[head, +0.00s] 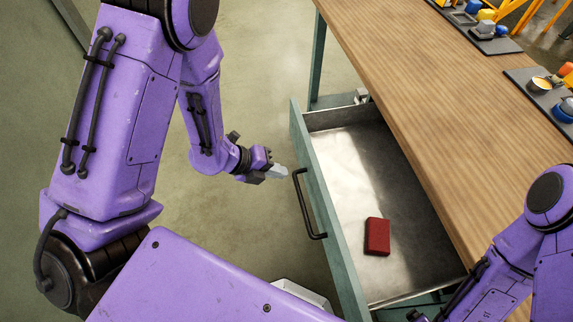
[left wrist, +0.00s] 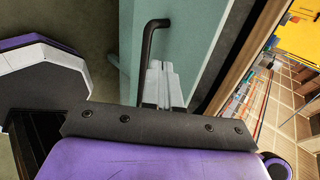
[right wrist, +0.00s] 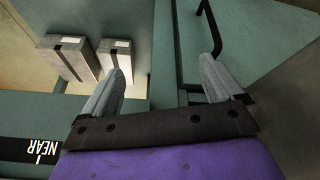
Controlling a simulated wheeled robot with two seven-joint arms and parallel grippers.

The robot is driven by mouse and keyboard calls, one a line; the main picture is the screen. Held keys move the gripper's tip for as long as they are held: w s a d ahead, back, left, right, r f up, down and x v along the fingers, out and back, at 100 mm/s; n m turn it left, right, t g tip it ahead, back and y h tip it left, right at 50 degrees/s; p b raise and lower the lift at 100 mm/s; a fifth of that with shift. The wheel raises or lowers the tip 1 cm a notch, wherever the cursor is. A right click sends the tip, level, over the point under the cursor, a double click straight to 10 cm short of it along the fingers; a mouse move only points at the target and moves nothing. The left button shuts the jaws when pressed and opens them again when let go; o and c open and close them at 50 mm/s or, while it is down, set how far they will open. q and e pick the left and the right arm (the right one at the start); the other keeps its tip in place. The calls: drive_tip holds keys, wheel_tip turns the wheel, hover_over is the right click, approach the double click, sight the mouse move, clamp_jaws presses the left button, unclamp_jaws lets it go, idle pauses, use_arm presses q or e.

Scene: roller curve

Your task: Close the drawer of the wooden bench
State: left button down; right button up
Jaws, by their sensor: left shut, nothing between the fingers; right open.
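The wooden bench (head: 425,85) has a green-grey drawer that stands pulled out, its front panel (head: 322,200) toward me. A black bar handle (head: 304,205) is on that front; it also shows in the left wrist view (left wrist: 148,45) and the right wrist view (right wrist: 212,30). A red block (head: 377,237) lies inside on the metal floor. My left gripper (head: 282,172) is shut and empty, close to the handle's far end; whether it touches is unclear. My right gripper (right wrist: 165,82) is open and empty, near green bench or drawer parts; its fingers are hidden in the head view.
Trays with blue, yellow and grey parts (head: 485,25) sit on the bench top, and another dark tray (head: 545,95) is at its right. Two grey blocks (right wrist: 85,58) show in the right wrist view. The floor (head: 265,80) left of the drawer is clear.

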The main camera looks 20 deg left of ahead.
sight(309, 180)
use_arm(q)
drive_tip(key=x, duration=0.8)
drive_tip(key=shift+w+d+f+p, duration=0.15)
drive_tip(key=shift+d+p, duration=0.05)
drive_tip(key=shift+p, duration=0.2)
